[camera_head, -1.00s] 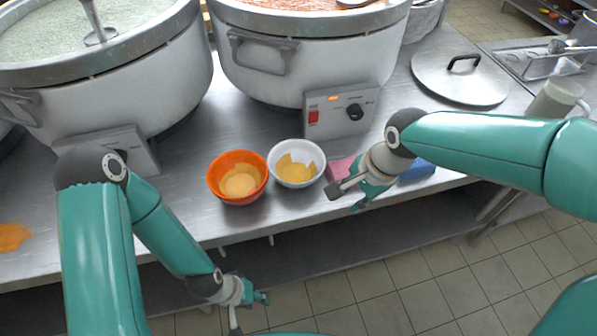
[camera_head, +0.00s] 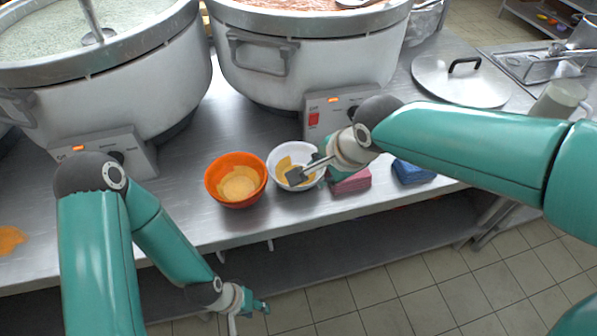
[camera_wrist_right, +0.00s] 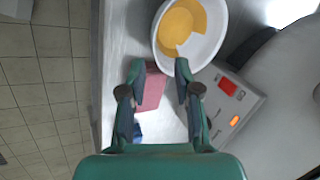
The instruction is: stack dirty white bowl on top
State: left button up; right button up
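The white bowl (camera_head: 279,157), smeared with yellow-orange residue, stands upright on the steel counter in the head view. It also shows at the top of the right wrist view (camera_wrist_right: 215,35). An orange bowl (camera_head: 215,187) with similar residue stands just left of it; it may be more than one bowl nested. My right gripper (camera_head: 307,172) is over the white bowl's right front side in the head view. In the right wrist view its fingers (camera_wrist_right: 157,67) are spread with the bowl's rim just beyond the tips. My left gripper (camera_head: 249,312) hangs open and empty below the counter's front edge.
A pink sponge (camera_head: 350,184) and a blue sponge (camera_head: 412,172) lie right of the bowls. Two large stockpots (camera_head: 150,85) (camera_head: 345,60) stand behind. A lid (camera_head: 440,85) lies at the right.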

jog(key=shift+s+x, duration=0.2)
jog(key=shift+x, duration=2.65)
jog(key=shift+d, duration=0.1)
grip_shut()
